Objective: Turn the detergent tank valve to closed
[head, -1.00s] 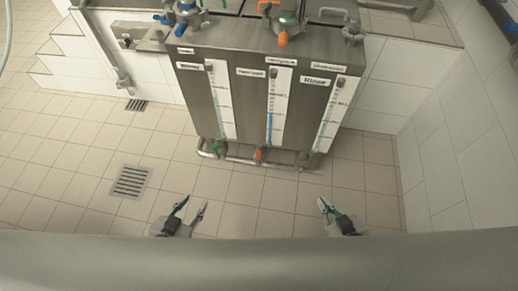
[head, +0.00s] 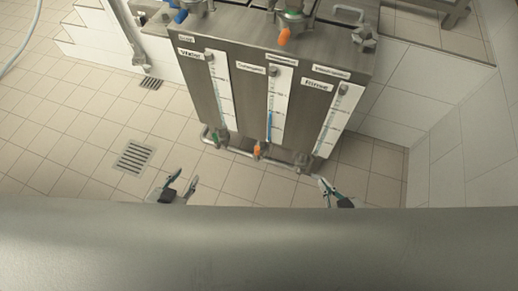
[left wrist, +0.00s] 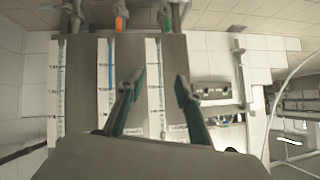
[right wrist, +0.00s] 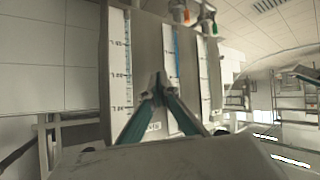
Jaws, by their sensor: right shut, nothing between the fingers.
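The detergent tank valve (head: 257,150) has an orange handle and sits on the pipe below the middle gauge of the steel tank unit (head: 247,88). The orange valve also shows at the top of the left wrist view (left wrist: 120,20) and the right wrist view (right wrist: 186,14). Its exact handle angle is too small to tell. My left gripper (head: 183,180) is open and empty, below and left of the valve in the head view. My right gripper (head: 322,182) is shut and empty, below and right of it. Neither touches the valve.
A green-handled valve (head: 219,137) and a grey valve (head: 303,161) flank it on the same pipe. Another orange handle (head: 284,37) is on top of the unit. A floor drain (head: 134,156) lies left. White tiled walls (head: 455,140) bound the right. The floor in front is clear.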

